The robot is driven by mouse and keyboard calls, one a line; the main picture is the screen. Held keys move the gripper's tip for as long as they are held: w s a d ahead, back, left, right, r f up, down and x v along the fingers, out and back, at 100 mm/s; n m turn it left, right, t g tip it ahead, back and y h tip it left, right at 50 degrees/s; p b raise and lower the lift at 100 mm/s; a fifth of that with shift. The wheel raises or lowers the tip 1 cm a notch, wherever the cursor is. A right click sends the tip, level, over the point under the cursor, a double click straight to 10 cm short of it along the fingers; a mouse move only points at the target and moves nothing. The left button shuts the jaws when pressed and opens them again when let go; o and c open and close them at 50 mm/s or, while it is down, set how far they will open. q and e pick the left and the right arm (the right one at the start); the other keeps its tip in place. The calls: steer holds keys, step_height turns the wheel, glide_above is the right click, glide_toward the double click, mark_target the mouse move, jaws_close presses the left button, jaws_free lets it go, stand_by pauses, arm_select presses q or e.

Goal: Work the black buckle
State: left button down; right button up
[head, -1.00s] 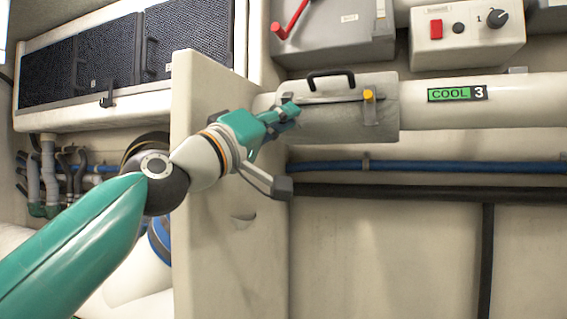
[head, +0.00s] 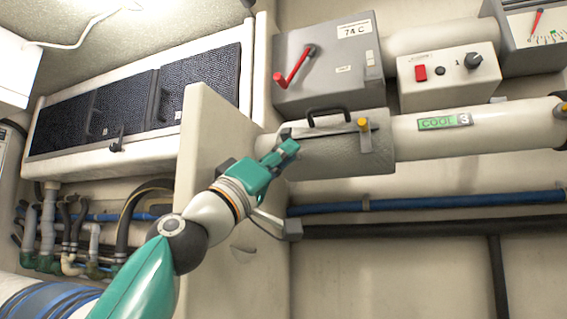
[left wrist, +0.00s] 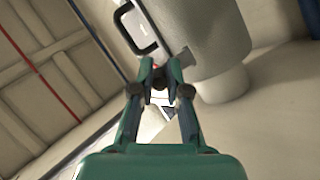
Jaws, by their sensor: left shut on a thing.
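The black buckle (head: 286,133) is a small dark piece at the left end of the grey jacket (head: 340,160) around the white pipe. My left gripper (head: 290,148) is at this end, its fingers covering most of the buckle. In the left wrist view, the left gripper (left wrist: 160,70) has its fingertips close together on a small dark part beside the jacket (left wrist: 205,45); this looks like the buckle, but its shape is mostly hidden. A second fastener with a yellow knob (head: 363,125) sits on the jacket's right part. My right gripper is not in view.
A black handle (head: 327,116) stands on top of the jacket. Above are a grey box with a red lever (head: 293,68) and a switch box (head: 447,75). A beige panel (head: 215,135) stands left of the jacket. A blue pipe (head: 430,201) runs below.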

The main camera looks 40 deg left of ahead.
arm_select(q)
steer(key=shift+w+f, duration=0.1)
steer(key=shift+f, duration=0.05)
steer(key=c, duration=1.2)
jaws_free()
steer(key=shift+s, duration=0.25)
steer(key=shift+v, duration=5.9)
steer(key=shift+w+f, duration=0.1)
steer(key=shift+w, duration=0.05)
